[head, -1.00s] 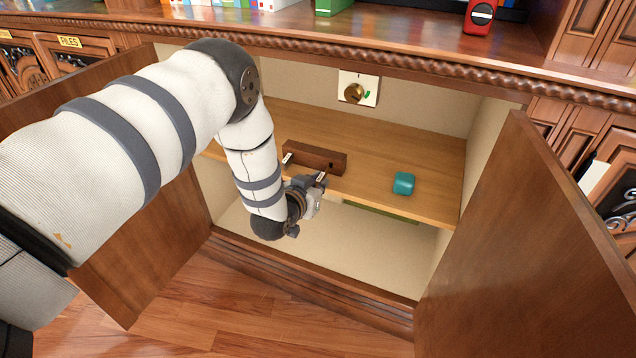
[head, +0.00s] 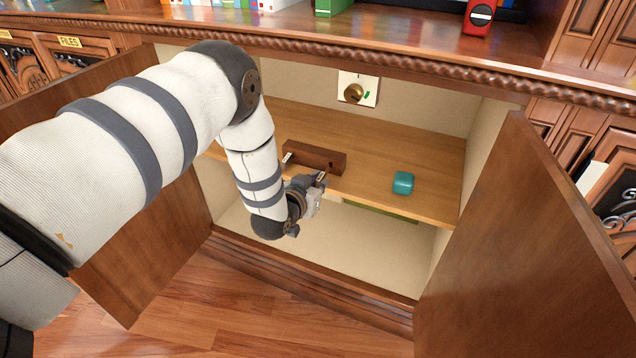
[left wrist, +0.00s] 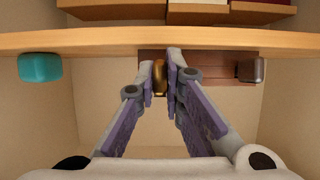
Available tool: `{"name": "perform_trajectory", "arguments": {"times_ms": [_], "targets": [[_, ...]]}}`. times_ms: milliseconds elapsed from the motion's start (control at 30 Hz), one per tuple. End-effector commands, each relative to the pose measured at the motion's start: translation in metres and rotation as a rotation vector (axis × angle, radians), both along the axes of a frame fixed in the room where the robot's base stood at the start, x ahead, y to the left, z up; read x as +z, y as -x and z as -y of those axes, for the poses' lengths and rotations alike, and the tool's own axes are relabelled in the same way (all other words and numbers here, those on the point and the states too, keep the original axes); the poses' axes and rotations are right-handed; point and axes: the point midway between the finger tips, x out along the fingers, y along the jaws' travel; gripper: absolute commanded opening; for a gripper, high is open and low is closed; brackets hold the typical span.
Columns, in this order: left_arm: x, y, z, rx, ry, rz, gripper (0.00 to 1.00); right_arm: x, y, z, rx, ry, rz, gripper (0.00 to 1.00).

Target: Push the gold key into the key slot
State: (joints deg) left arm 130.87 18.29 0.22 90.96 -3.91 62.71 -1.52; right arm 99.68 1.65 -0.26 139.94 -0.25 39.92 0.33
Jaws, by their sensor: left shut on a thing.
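The gold key (left wrist: 160,76) shows between my left gripper's fingertips (left wrist: 164,74) in the left wrist view, and the gripper is shut on it. In the head view my left gripper (head: 318,181) is at the front edge of the shelf, close in front of a dark wooden block (head: 318,156). The block (left wrist: 212,66) also shows behind the fingers in the left wrist view. A small dark hole is in the block's front near its right end. I cannot tell whether it is the key slot or whether the key touches it. My right gripper is not in view.
A teal box (head: 403,182) sits on the shelf (head: 440,195) right of the block. A gold dial (head: 354,93) on a white plate is on the back wall. Open cabinet doors (head: 520,240) flank the opening. The space below the shelf looks mostly empty.

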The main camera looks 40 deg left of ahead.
Motion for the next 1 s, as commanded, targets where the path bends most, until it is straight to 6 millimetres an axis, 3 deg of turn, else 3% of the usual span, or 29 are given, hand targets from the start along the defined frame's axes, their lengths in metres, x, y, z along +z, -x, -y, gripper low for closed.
{"name": "perform_trajectory", "arguments": {"times_ms": [1000], "targets": [[0.0,-0.017,-0.004,0.0,0.0,0.0,0.0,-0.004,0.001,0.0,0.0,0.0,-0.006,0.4]]}}
